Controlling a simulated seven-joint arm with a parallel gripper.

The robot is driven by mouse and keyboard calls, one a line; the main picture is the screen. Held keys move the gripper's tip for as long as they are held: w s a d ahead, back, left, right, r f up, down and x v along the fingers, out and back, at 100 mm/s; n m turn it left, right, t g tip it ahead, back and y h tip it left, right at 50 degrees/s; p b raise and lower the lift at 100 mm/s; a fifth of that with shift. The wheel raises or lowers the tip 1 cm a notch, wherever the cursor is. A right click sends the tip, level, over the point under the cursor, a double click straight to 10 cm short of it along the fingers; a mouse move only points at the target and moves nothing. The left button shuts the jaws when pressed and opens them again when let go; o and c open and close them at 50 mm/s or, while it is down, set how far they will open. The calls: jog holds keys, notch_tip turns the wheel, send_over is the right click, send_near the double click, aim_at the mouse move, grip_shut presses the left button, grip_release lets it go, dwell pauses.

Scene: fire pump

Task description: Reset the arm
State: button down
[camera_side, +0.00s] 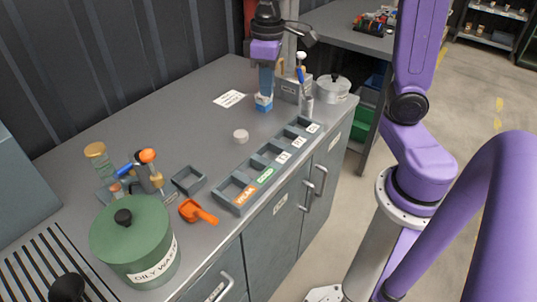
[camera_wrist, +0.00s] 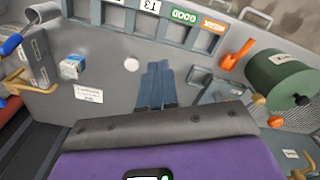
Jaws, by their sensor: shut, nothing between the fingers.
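My gripper (camera_side: 265,90) points down over the grey workbench (camera_side: 190,130), its blue fingers together and empty. In the side view its tips appear just above a small blue-and-white box (camera_side: 263,103). In the wrist view the fingers (camera_wrist: 158,66) show closed, and the box (camera_wrist: 72,66) lies to their left, apart from them. A white round puck (camera_side: 241,136) sits on the bench nearby; it also shows in the wrist view (camera_wrist: 131,64), left of the fingertips. The height of the tips above the bench is hard to judge.
A compartment tray (camera_side: 236,196) runs along the front edge. A green oily-waste can (camera_side: 132,240), an orange scoop (camera_side: 197,212) and a small grey tray (camera_side: 188,180) stand at left. A lidded pot (camera_side: 332,90) and a tool holder (camera_side: 288,91) stand at the far end. The bench middle is mostly clear.

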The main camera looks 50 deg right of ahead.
jog(key=s+a+f+n, duration=0.1)
jog(key=s+f+n, duration=0.1)
jog(key=s, duration=0.8)
jog(key=s+a+f+n, duration=0.1)
jog(key=s+f+n, duration=0.2)
jog(key=s, duration=0.7)
jog(key=shift+a+f+n, duration=0.15)
jog(key=shift+n, duration=1.05)
